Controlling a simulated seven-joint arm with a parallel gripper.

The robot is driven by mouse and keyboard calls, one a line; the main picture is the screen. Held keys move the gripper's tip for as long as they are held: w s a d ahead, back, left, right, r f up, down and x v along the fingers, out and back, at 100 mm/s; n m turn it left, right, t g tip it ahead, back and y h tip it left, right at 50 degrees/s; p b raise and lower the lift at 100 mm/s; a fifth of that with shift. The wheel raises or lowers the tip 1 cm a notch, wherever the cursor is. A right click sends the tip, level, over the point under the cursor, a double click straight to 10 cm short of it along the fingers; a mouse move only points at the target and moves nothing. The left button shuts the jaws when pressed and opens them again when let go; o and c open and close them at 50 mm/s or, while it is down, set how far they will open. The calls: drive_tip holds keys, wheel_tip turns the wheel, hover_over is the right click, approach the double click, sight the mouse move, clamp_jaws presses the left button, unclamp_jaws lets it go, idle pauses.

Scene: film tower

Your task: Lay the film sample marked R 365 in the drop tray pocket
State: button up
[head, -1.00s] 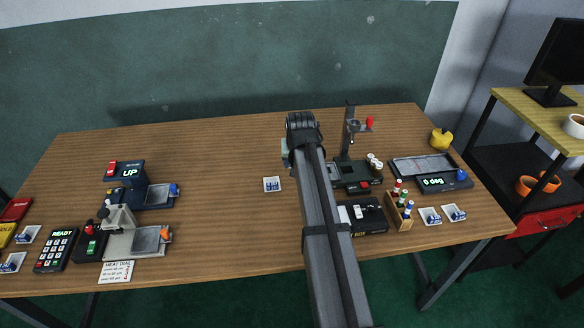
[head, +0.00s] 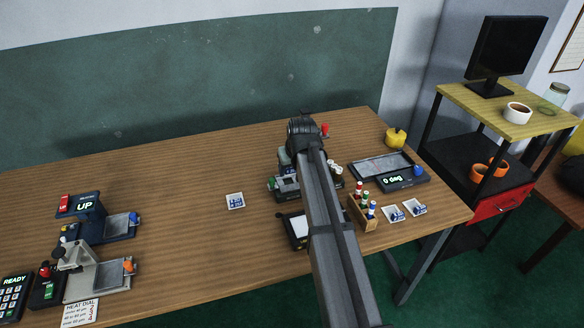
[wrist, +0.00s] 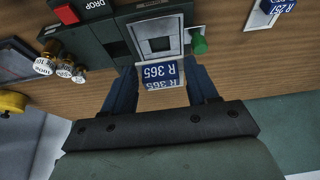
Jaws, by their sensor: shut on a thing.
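The film sample marked R 365 (wrist: 161,75), a small white piece with a blue label, is between the two blue fingers of my gripper (wrist: 163,84) in the wrist view, its label upside down. My gripper is shut on it. The drop tray pocket (wrist: 160,44), a dark square recess in a pale grey plate, lies just beyond the sample in that view. I cannot tell the height between them. In the head view my arm hides the sample and part of the drop station (head: 285,186).
Another sample, R 257 (wrist: 276,6), lies on the table. A pale-screened black device (head: 297,229) stands in front.

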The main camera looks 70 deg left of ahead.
drive_tip(key=shift+f, duration=0.1)
drive_tip(key=shift+f, duration=2.6)
drive_tip(key=shift+f, duration=0.35)
drive_tip(key=o, duration=1.1)
drive_tip(key=shift+o, duration=0.5)
drive_tip(key=shift+o, duration=0.7)
drive_tip(key=shift+r, duration=0.1)
